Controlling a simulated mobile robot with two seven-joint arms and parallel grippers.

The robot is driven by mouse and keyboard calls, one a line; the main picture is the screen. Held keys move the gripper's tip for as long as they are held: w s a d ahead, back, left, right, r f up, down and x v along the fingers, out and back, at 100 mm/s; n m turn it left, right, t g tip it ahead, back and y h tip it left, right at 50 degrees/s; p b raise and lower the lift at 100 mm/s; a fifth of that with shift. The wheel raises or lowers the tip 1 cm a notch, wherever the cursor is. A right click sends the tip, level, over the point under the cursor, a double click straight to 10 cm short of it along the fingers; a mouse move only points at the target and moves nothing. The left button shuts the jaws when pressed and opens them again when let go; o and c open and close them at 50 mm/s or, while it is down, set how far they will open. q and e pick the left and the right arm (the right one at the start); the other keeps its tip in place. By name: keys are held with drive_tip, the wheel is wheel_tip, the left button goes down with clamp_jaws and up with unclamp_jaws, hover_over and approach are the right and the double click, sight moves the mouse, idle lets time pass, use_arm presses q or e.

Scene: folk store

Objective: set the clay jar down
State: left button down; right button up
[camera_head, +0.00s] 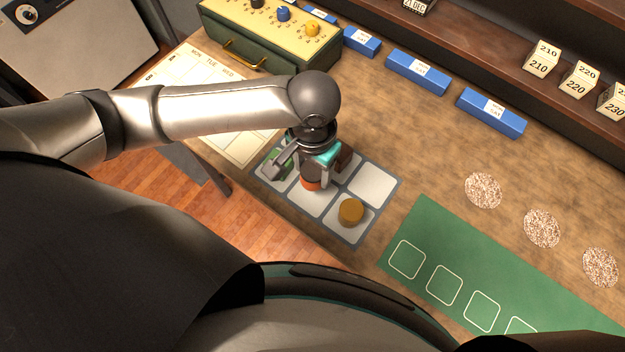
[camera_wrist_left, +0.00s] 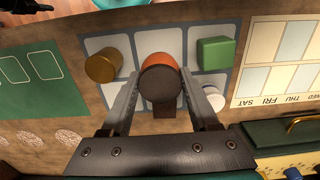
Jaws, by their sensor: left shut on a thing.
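My left gripper (camera_head: 313,180) is shut on the clay jar (camera_head: 311,185), an orange-brown round piece. The jar also shows between the fingers (camera_wrist_left: 160,98) in the left wrist view (camera_wrist_left: 161,62). The gripper points down over the middle of a grey tray with pale square cells (camera_head: 383,208). I cannot tell whether the jar's base touches the tray. The gripper and wrist hide much of the jar in the head view. A dark brown block (camera_head: 344,157) is close beside the jar. My right gripper is out of view.
A mustard cylinder (camera_head: 351,211) and a green block (camera_wrist_left: 215,52) sit on the tray. A cell (camera_head: 371,185) is bare. A green mat (camera_head: 455,252) with outlined squares lies to the right.

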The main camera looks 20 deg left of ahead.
sight(313, 169)
use_arm(q)
drive_tip(key=shift+f+b, duration=0.5)
drive_tip(key=shift+f, duration=2.3)
drive_tip(key=shift+f, duration=0.1)
drive_tip(key=shift+c, duration=0.6)
unclamp_jaws()
wheel_tip(313, 169, up, 12)
drive_tip(key=shift+r+p, duration=0.15)
drive_tip(key=shift+p, duration=1.1)
